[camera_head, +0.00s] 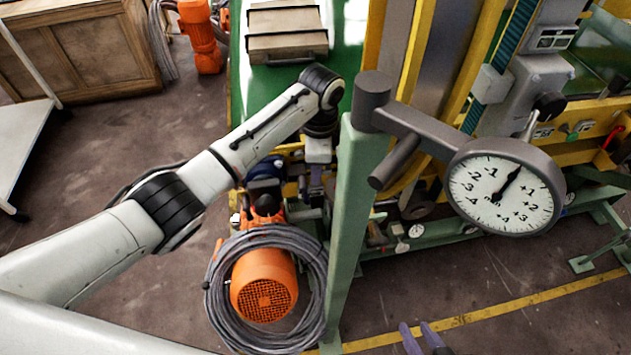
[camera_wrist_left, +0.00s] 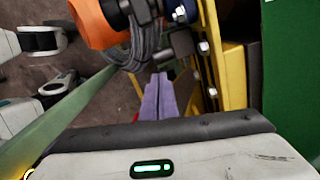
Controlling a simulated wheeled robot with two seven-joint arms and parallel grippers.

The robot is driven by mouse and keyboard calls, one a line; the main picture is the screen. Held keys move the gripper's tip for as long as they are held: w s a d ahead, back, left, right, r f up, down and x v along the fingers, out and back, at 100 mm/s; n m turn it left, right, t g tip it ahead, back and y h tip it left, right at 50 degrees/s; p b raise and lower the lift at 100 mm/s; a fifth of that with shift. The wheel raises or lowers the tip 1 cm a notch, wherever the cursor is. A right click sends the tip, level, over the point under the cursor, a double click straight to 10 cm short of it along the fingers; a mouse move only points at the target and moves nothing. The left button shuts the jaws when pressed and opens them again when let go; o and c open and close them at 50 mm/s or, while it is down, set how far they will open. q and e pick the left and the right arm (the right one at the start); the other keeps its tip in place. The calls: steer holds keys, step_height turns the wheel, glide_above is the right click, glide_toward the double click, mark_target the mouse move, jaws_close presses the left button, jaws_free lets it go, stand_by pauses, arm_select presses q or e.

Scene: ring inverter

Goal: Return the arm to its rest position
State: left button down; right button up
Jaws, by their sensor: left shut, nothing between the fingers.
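My left arm (camera_head: 235,150) reaches in from the left, bends at its black wrist and points down just left of a green post. My left gripper (camera_head: 318,150) hangs over the machine there; its fingers are hard to make out in the head view. In the left wrist view its two purple fingers (camera_wrist_left: 160,92) lie together, shut, with nothing between them. My right gripper (camera_head: 415,328) shows only its purple fingertips at the bottom edge of the head view. They are apart and empty.
An orange motor (camera_head: 264,284) ringed by a grey cable coil (camera_head: 218,290) stands below my left arm. The green post (camera_head: 355,210) carries a round dial gauge (camera_head: 515,215) on its right. A beige case (camera_head: 286,45) lies on the green surface behind.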

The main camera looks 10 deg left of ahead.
arm_select(q)
steer(key=shift+r, duration=0.95)
